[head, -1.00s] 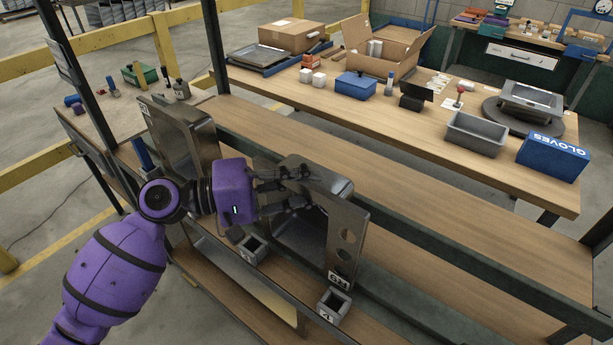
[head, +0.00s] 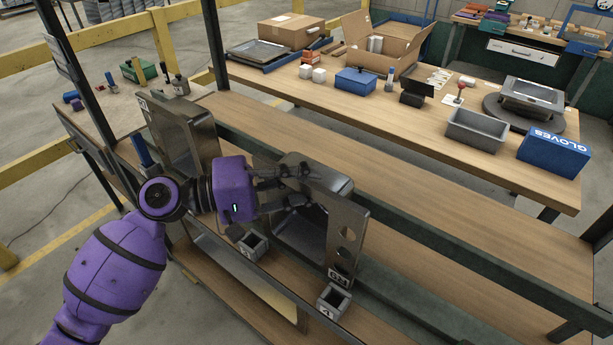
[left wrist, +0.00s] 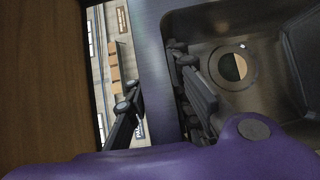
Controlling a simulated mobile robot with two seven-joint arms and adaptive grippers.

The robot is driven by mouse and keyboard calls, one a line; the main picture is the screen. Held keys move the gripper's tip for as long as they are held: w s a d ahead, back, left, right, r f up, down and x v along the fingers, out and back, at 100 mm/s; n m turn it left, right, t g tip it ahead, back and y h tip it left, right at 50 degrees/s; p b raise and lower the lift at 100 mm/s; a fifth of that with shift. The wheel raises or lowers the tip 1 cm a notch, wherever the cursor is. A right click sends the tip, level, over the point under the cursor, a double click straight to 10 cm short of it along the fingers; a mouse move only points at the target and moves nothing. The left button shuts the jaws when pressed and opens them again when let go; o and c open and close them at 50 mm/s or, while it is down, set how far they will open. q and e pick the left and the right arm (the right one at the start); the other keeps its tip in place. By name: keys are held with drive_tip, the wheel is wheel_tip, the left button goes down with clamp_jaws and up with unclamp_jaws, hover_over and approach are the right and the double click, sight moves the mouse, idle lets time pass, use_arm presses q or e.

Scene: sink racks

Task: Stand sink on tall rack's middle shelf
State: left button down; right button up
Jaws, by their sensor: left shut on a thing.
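A grey metal sink (head: 348,215) with round holes in its flange and a white tag near its bottom stands on edge between the rack's shelves. My left gripper (head: 302,186) is shut on its rim near the top. In the left wrist view the fingers (left wrist: 160,108) straddle the sink's rim, and its basin with a round drain (left wrist: 231,66) lies to the right. The rack has wooden shelves (head: 440,212) and dark posts. I cannot tell whether the sink's lower edge touches a shelf. My right gripper is not in view.
Another sink (head: 186,140) stands upright to the left on the rack. Small numbered grey blocks (head: 253,246) sit near the shelf front, one (head: 333,300) close below the held sink. A workbench behind carries a grey bin (head: 477,130) and a blue gloves box (head: 553,152).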

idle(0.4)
use_arm(q)
drive_tip(key=c, duration=1.5)
unclamp_jaws()
drive_tip(key=shift+f, duration=0.2)
drive_tip(key=v, duration=1.2)
drive_tip(key=shift+r, duration=0.2)
